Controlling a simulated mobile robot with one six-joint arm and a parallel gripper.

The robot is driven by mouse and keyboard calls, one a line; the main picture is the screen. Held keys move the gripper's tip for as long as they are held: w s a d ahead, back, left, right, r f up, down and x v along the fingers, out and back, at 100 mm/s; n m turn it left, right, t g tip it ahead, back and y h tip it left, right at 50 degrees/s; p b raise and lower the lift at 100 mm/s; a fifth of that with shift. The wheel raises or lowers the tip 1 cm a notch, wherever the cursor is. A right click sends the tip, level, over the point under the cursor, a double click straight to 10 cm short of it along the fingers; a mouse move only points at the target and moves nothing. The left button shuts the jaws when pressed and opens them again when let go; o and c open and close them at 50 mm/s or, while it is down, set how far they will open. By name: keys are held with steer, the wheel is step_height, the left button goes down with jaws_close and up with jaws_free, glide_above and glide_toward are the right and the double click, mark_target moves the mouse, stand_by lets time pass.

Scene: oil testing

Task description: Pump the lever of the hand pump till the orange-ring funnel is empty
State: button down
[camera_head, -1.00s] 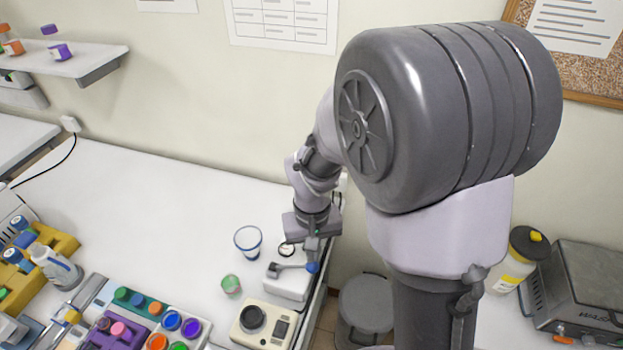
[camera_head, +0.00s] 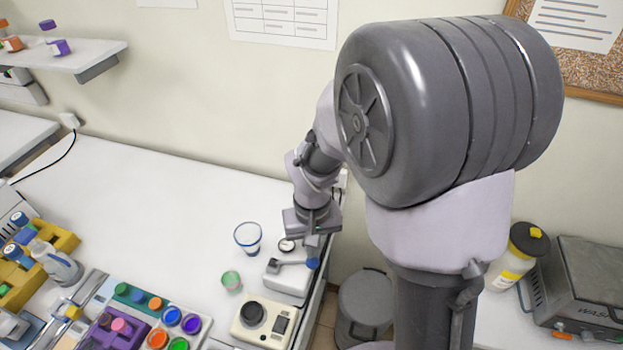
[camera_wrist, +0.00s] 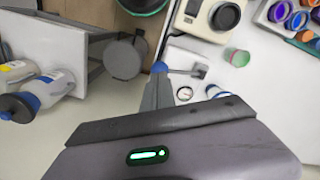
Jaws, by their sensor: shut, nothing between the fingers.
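The hand pump (camera_head: 287,281) is a white box near the table's right edge. Its grey lever (camera_head: 290,264) ends in a blue knob (camera_head: 312,264) on the right. The knob also shows in the wrist view (camera_wrist: 160,68). My gripper (camera_wrist: 159,76) is shut and empty, pointing down with its fingertips right by the knob. I cannot tell whether they touch it. A blue-rimmed clear cup (camera_head: 248,238) stands left of the pump. I cannot make out an orange-ring funnel in either view.
A round gauge (camera_head: 287,245) is behind the pump. A small green cup (camera_head: 231,281) and a cream device with a black dial (camera_head: 262,321) stand nearby. Colored racks (camera_head: 140,300) fill the front left. A grey bin (camera_head: 366,303) is beyond the table edge.

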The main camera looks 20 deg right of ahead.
mark_target(318, 262)
steer(key=shift+f, duration=0.1)
stand_by(0.3)
steer(key=shift+f+b, duration=0.85)
steer(key=shift+b, duration=0.05)
steer(key=shift+s+d+f+b, duration=0.15)
steer(key=shift+f+b, duration=0.15)
steer(key=shift+f, duration=0.1)
steer(key=shift+s+d+f+b, duration=0.1)
steer(key=shift+d+f+b, duration=0.05)
steer(key=shift+f+b, duration=0.2)
steer(key=shift+s+d+f+b, duration=0.2)
steer(key=shift+d+f+b, duration=0.05)
steer(key=shift+f+b, duration=0.4)
